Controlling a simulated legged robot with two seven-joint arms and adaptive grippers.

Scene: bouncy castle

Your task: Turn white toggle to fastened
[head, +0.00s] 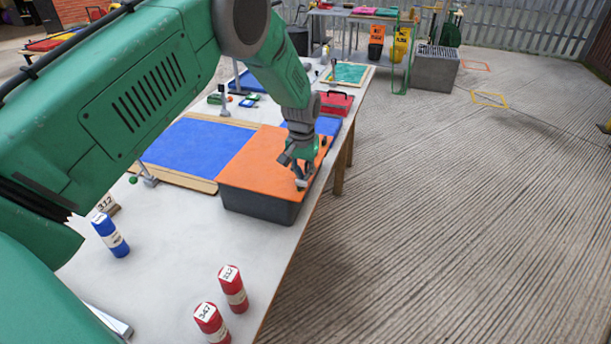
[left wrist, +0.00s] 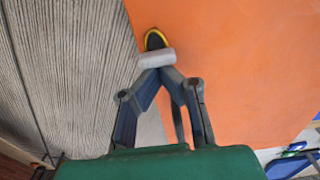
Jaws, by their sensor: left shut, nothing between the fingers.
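An orange panel (head: 262,160) covers a dark grey box on the table. A small white toggle (head: 301,184) shows at the panel's near right edge. In the left wrist view the toggle is a whitish bar (left wrist: 156,58) beside a dark disc with a yellow rim (left wrist: 155,40), close to the panel's edge. My left gripper (head: 298,174) is over this corner, pointing down. In the left wrist view its fingers (left wrist: 160,72) meet at the tips, shut and empty, right at the bar. I cannot tell whether they touch it. My right gripper is out of view.
Red cylinders (head: 234,288) and a blue cylinder (head: 110,235) stand on the near table (head: 180,270). A blue panel (head: 195,150) lies left of the box, and a red case (head: 335,103) sits beyond it. Open concrete floor (head: 450,220) lies to the right.

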